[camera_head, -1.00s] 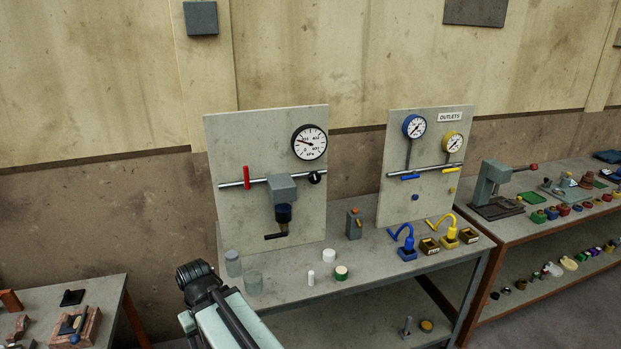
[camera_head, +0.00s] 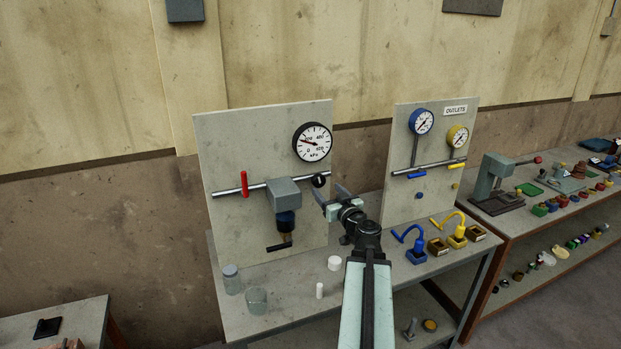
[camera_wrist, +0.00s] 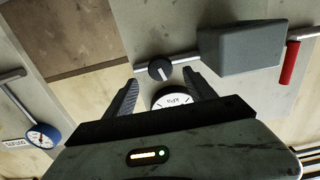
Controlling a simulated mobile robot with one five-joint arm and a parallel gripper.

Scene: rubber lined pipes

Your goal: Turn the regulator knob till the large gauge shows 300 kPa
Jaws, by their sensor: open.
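The regulator is a grey block (camera_head: 283,193) on the left panel's pipe, with a dark blue bowl below. Its black round knob (camera_head: 320,181) is on the block's right side; in the wrist view the knob (camera_wrist: 160,70) shows a white mark. The large white gauge (camera_head: 312,142) is above it, its needle pointing left and slightly up, seemingly below 200. My gripper (camera_head: 330,194) is open and empty, just right of the knob. In the wrist view the knob lies between and just beyond the fingertips (camera_wrist: 161,80); contact cannot be told. The gauge (camera_wrist: 172,98) is partly hidden there.
A red lever (camera_head: 244,184) is on the pipe left of the block. The outlets panel (camera_head: 400,140) with blue (camera_head: 421,122) and yellow gauges stands right of my arm. Jars (camera_head: 256,300) and small white items are on the bench below.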

